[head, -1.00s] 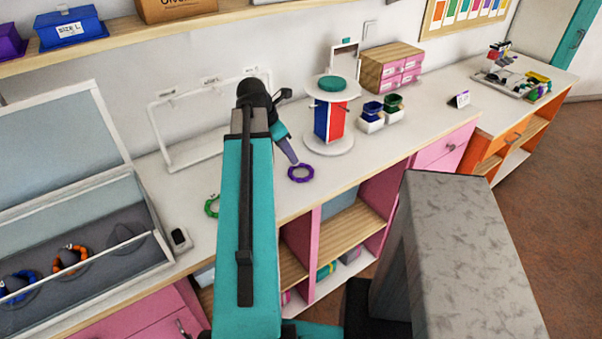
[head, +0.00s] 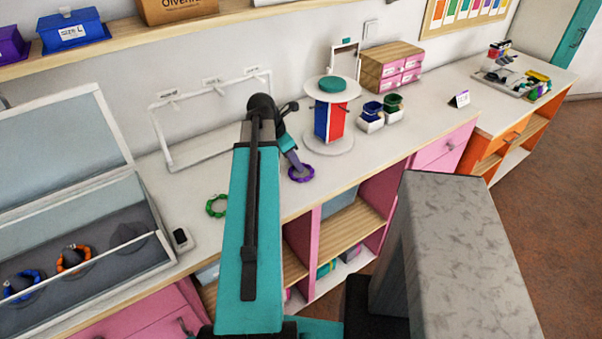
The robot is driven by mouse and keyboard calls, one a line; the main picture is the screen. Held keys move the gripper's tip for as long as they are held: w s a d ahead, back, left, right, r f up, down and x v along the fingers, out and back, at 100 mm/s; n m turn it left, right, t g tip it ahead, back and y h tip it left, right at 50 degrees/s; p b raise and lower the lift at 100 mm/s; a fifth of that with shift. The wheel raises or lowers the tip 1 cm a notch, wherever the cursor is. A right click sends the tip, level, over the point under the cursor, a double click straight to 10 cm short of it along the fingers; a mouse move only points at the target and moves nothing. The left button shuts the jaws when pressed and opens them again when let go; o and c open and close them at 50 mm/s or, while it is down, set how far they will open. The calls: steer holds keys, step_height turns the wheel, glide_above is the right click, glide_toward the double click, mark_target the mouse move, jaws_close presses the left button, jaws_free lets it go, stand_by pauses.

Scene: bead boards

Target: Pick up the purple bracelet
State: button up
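The purple bracelet (head: 302,181) lies on the white counter, left of the round stand. My gripper (head: 298,168) points down at it, with its tip over the bracelet's upper part in the picture. The tip is small and partly merges with the bracelet, so I cannot tell whether the fingers touch it or how far apart they are.
A green bracelet (head: 210,212) lies left of my arm. The round stand (head: 330,145) with red and blue panels is close right of the gripper. A white rack (head: 163,140) stands behind, and an open display case (head: 165,243) is at left.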

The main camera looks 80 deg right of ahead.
jaws_close()
stand_by(0.4)
steer(key=shift+r, duration=0.1)
